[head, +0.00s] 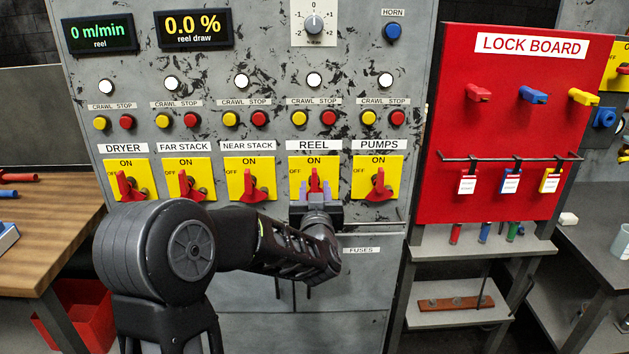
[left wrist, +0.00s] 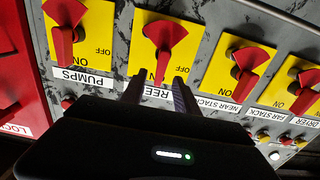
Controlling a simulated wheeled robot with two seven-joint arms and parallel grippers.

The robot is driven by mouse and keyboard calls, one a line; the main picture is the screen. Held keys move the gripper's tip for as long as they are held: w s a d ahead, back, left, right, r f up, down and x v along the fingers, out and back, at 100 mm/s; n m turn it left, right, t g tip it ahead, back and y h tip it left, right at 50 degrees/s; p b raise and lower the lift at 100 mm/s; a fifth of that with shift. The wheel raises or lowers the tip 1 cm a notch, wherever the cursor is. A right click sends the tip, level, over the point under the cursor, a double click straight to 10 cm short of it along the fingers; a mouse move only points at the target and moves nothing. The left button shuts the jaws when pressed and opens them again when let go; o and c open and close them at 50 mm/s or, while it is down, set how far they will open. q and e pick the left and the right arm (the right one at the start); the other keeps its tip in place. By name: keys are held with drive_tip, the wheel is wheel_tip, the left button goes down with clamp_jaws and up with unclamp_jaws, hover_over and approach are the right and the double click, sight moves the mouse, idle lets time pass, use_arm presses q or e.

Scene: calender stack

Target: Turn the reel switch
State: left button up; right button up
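The reel switch (head: 314,181) is a red handle on a yellow plate under the REEL label, fourth in a row of similar switches. Its handle points up toward ON. In the left wrist view the reel switch (left wrist: 164,42) appears upside down, its narrow tip toward my fingers. My left gripper (head: 315,198) is in front of the plate's lower part. In the left wrist view my left gripper (left wrist: 158,84) is open, one finger on each side of the handle's tip, with gaps visible. Whether a finger touches it, I cannot tell. My right gripper is not in view.
The pumps switch (head: 378,184) and near stack switch (head: 254,186) stand close on either side. Crawl and stop buttons sit above. A red lock board (head: 450,120) stands at right, a wooden bench (head: 50,240) at left.

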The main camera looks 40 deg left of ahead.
sight(315, 181)
use_arm(q)
drive_tip(key=shift+x, duration=1.95)
clamp_jaws()
